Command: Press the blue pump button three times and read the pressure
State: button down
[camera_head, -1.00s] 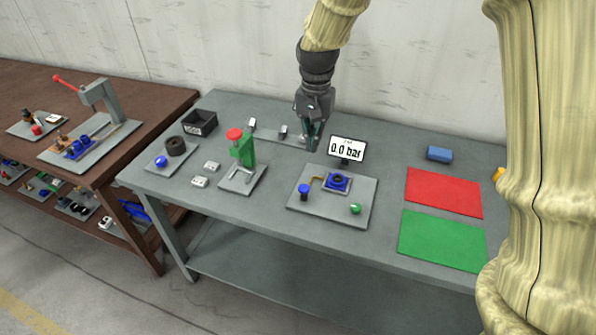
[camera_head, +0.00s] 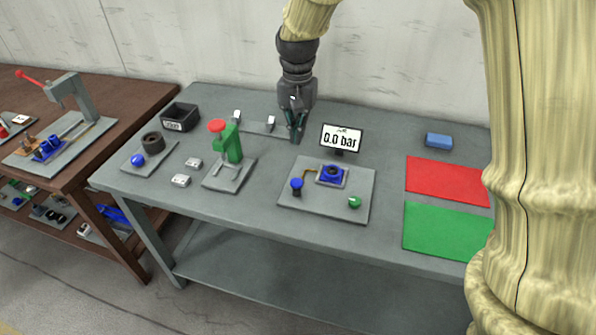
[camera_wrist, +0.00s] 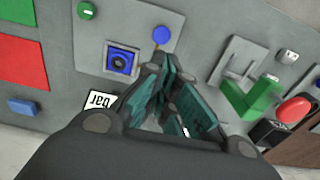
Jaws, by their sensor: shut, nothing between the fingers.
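The blue pump button (camera_head: 296,185) stands upright on the left part of a grey plate (camera_head: 345,208) on the bench. It also shows at the top of the wrist view (camera_wrist: 162,35). A blue block with a dark round centre (camera_head: 332,175) and a green knob (camera_head: 355,202) are on the same plate. The pressure display (camera_head: 341,139) behind the plate reads 0.0 bar. My gripper (camera_head: 296,138) is shut and empty, pointing down behind and above the plate, left of the display. It is apart from the button. In the wrist view its teal fingers (camera_wrist: 182,125) show below the button.
A green press with a red knob (camera_head: 229,148) stands left of the plate. Small white blocks (camera_head: 181,180), a plate with a blue ball (camera_head: 138,160) and a black bin (camera_head: 180,117) lie farther left. Red (camera_head: 449,180) and green (camera_head: 447,230) mats and a blue block (camera_head: 438,140) are right.

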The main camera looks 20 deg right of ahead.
aim_at(297, 183)
jog(key=shift+f, duration=0.2)
notch_tip(297, 183, down, 14)
jog(key=p, duration=0.4)
jog(key=shift+r+p, duration=0.25)
jog(key=shift+p, duration=0.15)
jog(key=shift+f, duration=0.1)
